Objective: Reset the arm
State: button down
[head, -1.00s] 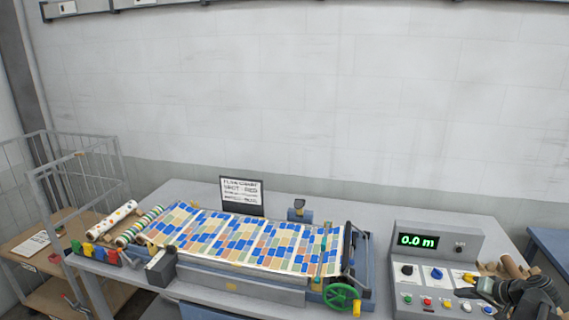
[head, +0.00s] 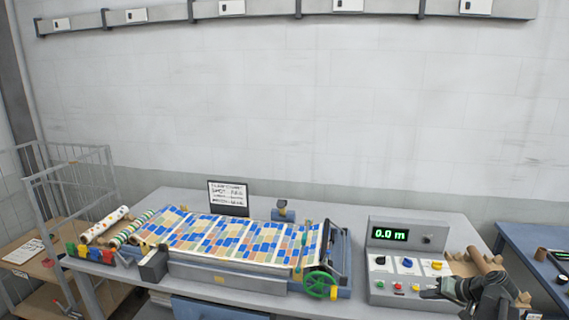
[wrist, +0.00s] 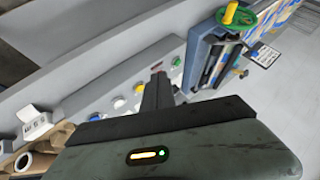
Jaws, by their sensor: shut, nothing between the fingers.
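My gripper (head: 440,290) is at the lower right of the head view, in front of the right end of the control console (head: 376,300). Its fingers are shut and hold nothing. In the wrist view the closed fingers (wrist: 157,95) point toward the console's sloped face with its coloured buttons. The console's green display reads 0.0 m (head: 390,234). The calender press (head: 235,278), with a patterned coloured sheet (head: 240,240) over its bed, stands left of the console. Its green handwheel (head: 320,286) is at the right front.
Cardboard tubes (head: 482,262) lie just right of the console, close to my gripper. A wire cart (head: 70,190) and patterned rolls (head: 104,225) are at the left. A small sign (head: 228,198) stands behind the press. A blue table (head: 540,250) is at the right. Space above the bench is clear.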

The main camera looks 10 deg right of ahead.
jog(key=w+a+f+n+g+y, duration=0.1)
jog(key=w+a+n, duration=0.15)
jog(key=a, duration=0.85)
jog(key=w+a+f+n+g, duration=0.2)
jog(key=w+a, duration=0.2)
jog(key=a, duration=0.7)
jog(key=w+a+f+n+g+y, duration=0.1)
jog(key=w+a+n, duration=0.15)
jog(key=a, duration=0.85)
jog(key=s+a+f+g+h, duration=0.25)
jog(key=s+a, duration=0.25)
jog(key=a, duration=0.7)
jog(key=s+d+f+m+g+h, duration=0.1)
jog(key=s+d+m+g+h, duration=0.1)
jog(key=s, duration=0.3)
jog(key=shift+d+f+h+b, duration=0.35)
jog(key=shift+d+b, duration=0.1)
jog(key=shift+d, duration=0.4)
jog(key=shift+s, duration=0.1)
jog(key=shift+d, duration=0.1)
